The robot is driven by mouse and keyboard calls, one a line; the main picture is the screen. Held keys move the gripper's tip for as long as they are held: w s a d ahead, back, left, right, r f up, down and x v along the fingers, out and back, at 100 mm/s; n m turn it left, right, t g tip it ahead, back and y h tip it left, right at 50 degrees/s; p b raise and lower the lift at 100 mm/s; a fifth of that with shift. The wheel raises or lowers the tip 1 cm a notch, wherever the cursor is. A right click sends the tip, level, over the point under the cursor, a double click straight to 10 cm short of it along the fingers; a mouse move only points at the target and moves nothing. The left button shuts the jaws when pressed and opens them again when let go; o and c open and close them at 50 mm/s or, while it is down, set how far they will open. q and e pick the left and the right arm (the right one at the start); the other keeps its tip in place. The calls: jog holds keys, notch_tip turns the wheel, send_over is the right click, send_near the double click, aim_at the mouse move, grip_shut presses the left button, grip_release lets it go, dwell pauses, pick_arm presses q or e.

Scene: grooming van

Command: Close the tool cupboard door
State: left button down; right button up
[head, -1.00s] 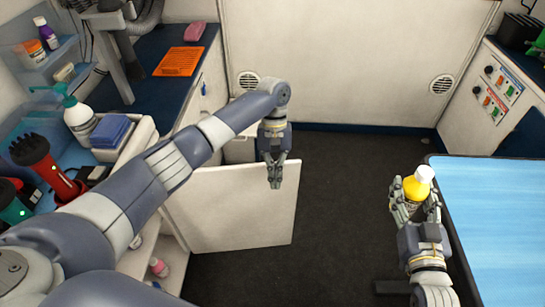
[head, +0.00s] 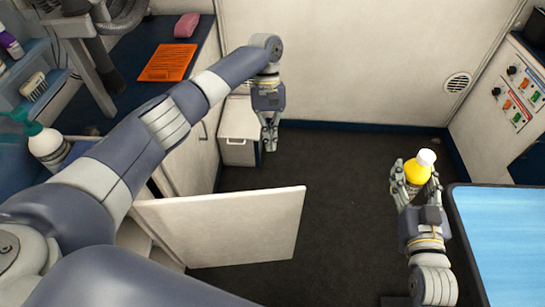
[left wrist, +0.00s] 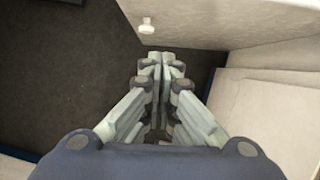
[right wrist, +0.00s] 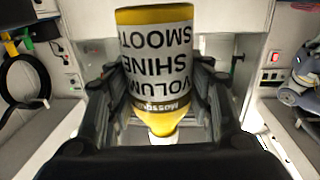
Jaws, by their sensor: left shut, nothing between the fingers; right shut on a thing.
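The tool cupboard door (head: 230,230) is a white panel standing open, jutting out from the left-hand counter over the dark floor. Its free edge points right. In the left wrist view the door (left wrist: 220,22) fills the top, with a small white knob (left wrist: 147,26) on it. My left gripper (head: 269,148) is shut and empty, beyond the door's top edge in the head view; it looks apart from the door. Its closed fingers also show in the left wrist view (left wrist: 163,62). My right gripper (head: 416,190) is shut on a yellow bottle (head: 417,170) with a white cap, its label visible in the right wrist view (right wrist: 155,65).
A white bin (head: 238,135) stands on the floor behind the left gripper. A blue-topped table (head: 505,235) is at the right, beside my right arm. The left counter holds an orange sheet (head: 168,62) and a pump bottle (head: 45,145). The middle floor is clear.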

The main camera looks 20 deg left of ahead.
jog(key=shift+s+d+r, duration=0.15)
jog(key=shift+s+r, duration=0.15)
jog(key=shift+s, duration=0.2)
jog(key=shift+w+f, duration=0.2)
jog(key=shift+f, duration=0.05)
jog(key=shift+s+r+p, duration=0.1)
jog(key=shift+r+p, duration=0.35)
jog(key=shift+r, duration=0.2)
pick_arm(q)
jog(key=s+d+f, duration=0.3)
jog(key=s+f, duration=0.4)
jog(key=f, duration=0.1)
jog(key=shift+s+d+f, duration=0.25)
jog(key=shift+d, duration=0.05)
pick_arm(e)
jog(key=shift+r, duration=0.15)
